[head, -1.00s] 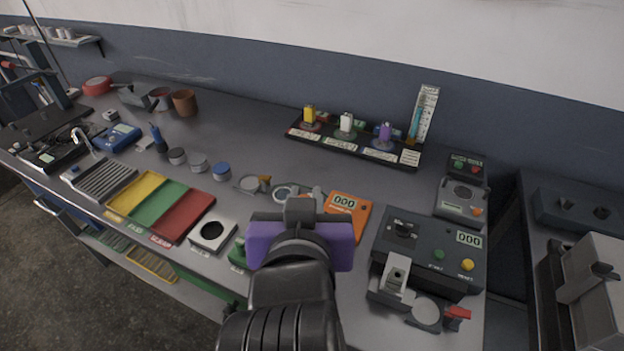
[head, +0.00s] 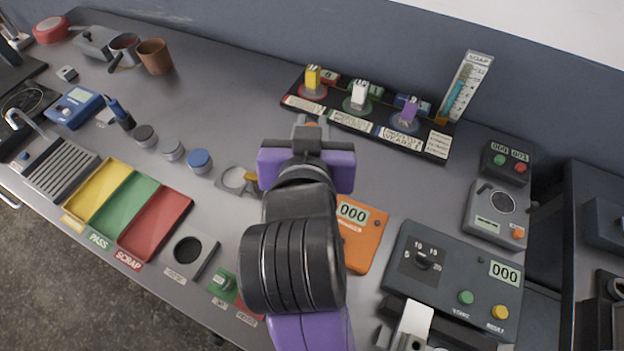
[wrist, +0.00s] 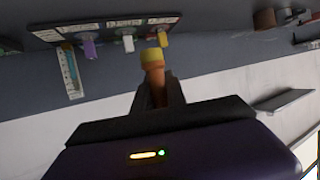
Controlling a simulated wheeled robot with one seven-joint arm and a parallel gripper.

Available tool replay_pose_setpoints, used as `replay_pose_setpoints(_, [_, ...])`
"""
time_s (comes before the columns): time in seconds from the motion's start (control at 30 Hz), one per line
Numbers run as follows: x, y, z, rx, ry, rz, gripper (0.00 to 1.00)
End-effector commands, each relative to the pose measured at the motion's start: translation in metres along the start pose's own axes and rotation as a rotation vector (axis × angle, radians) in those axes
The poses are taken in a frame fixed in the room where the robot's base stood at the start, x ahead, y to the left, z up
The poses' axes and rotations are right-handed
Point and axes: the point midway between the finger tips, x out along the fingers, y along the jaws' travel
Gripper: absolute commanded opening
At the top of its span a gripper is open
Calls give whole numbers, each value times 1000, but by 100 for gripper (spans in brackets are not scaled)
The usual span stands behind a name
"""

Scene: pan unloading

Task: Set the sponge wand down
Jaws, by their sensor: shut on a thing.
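My gripper (wrist: 158,92) is shut on the sponge wand (wrist: 153,65), an orange handle with a yellow tip, in the wrist view. The wand sticks out beyond the fingers. In the head view my gripper (head: 310,128) is over the middle of the grey bench, in front of the black labelled rack (head: 345,126). There my wrist hides nearly all of the wand. A yellow piece (head: 313,78), a white piece (head: 359,94) and a purple piece (head: 409,110) stand upright on the rack. I cannot tell the wand's height above the bench.
A soap gauge (head: 466,90) stands at the rack's right end. An orange meter (head: 358,232) and a dark control box (head: 452,275) lie to the right. Yellow, green and red trays (head: 157,222) are at left.

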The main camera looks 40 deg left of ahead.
Motion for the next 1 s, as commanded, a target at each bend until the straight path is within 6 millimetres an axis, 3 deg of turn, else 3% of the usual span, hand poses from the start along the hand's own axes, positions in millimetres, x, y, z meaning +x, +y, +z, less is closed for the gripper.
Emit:
replay_pose_setpoints(0.1, [12,0,31,-1,-7,1,0])
replay_pose_setpoints(0.4, [37,0,91,-1,-3,1,0])
replay_pose_setpoints(1.0, [60,0,146,1,1,0,0])
